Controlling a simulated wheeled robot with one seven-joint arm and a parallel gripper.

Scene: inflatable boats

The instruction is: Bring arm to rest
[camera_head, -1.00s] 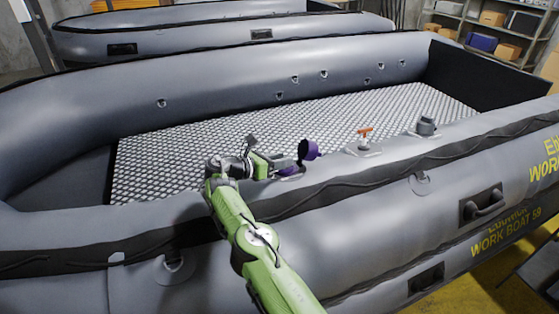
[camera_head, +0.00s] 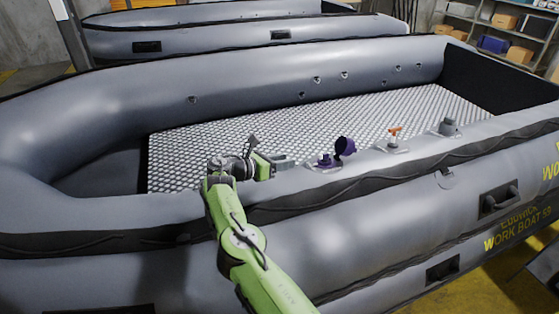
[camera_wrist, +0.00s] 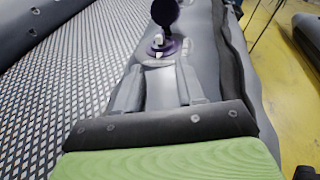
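My green arm reaches over the near tube of the grey inflatable boat (camera_head: 330,230) in the head view. My gripper (camera_head: 286,162) is at its end, above the tube's inner side, left of a purple valve (camera_head: 326,160) with its purple cap (camera_head: 345,146) standing open. The gripper is apart from the valve and holds nothing that I can see. In the wrist view, the two grey fingers of my gripper (camera_wrist: 160,80) lie apart with tube showing between them. The purple valve (camera_wrist: 168,47) and its round cap (camera_wrist: 165,13) are beyond the fingertips.
A fitting with an orange handle (camera_head: 394,135) and a dark grey capped valve (camera_head: 449,126) sit farther right on the tube. The patterned floor (camera_head: 300,120) inside the boat is clear. Another boat (camera_head: 240,38) and shelves with boxes (camera_head: 500,25) stand behind.

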